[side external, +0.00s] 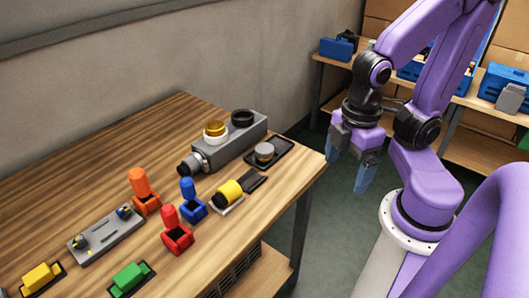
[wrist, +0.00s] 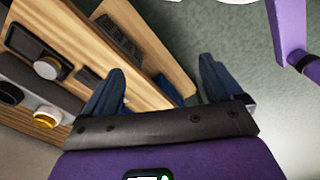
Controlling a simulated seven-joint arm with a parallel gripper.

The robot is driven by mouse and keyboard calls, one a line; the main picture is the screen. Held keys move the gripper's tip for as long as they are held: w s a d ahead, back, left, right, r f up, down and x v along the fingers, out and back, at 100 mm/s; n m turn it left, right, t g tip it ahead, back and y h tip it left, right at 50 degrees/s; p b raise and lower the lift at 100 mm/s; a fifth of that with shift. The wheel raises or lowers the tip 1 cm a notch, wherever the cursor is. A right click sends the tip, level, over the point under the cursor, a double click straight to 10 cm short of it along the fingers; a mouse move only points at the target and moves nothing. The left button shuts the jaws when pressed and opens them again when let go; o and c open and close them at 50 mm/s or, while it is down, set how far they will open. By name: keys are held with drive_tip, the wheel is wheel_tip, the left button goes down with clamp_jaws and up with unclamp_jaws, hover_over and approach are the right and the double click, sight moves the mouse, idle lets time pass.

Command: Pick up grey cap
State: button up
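The grey cap (side external: 264,151) sits on a small black tray (side external: 281,155) near the right end of the wooden table, beside the grey tank. In the wrist view the grey cap (wrist: 47,68) shows at the left, at the edge of the black tray (wrist: 27,43). My gripper (side external: 350,160) is off the table's right end, over the floor, to the right of the cap and apart from it. In the wrist view its blue fingers (wrist: 160,72) are spread wide with nothing between them.
The grey tank (side external: 228,142) carries a yellow-topped white ring (side external: 215,131) and a black ring (side external: 242,118). Red, blue and orange parts stand farther left. A shelf with blue bins (side external: 506,88) is behind my arm.

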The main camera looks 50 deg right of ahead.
drive_tip(key=n, duration=0.4)
hover_over(263, 148)
wheel_tip(263, 148, down, 12)
drive_tip(key=shift+d+f, duration=0.15)
drive_tip(key=shift+s+a+f, duration=0.1)
drive_tip(key=shift+f, duration=1.25)
drive_tip(key=shift+a+f, duration=0.1)
drive_tip(key=shift+f, duration=1.2)
drive_tip(key=c, duration=1)
